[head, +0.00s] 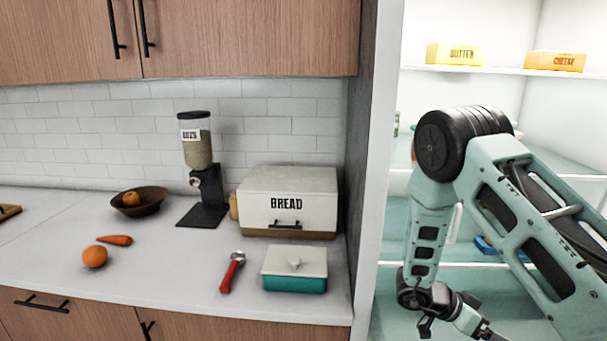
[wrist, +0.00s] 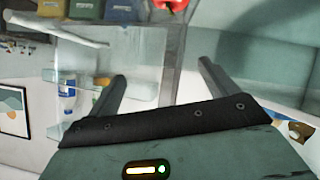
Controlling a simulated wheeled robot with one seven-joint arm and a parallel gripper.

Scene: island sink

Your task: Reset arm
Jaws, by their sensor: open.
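My arm is folded at the right of the head view, in front of the open, lit fridge (head: 386,200). Its lower end hangs near the bottom edge of that view, where the gripper is hard to make out. In the wrist view my gripper (wrist: 162,78) shows two dark fingers spread apart, with nothing between them. Behind the fingers are a clear shelf or bin, a bottle (wrist: 67,98) and a red item (wrist: 172,5), seen at a tilt.
Left of the fridge, the counter (head: 180,270) holds a bread box (head: 288,197), a teal lidded dish (head: 295,282), a red-handled scoop (head: 230,275), a dispenser (head: 197,150), a bowl (head: 150,208), an orange (head: 95,256) and a carrot (head: 116,240). Butter (head: 454,54) and cheese (head: 555,62) boxes sit on the fridge's upper shelf.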

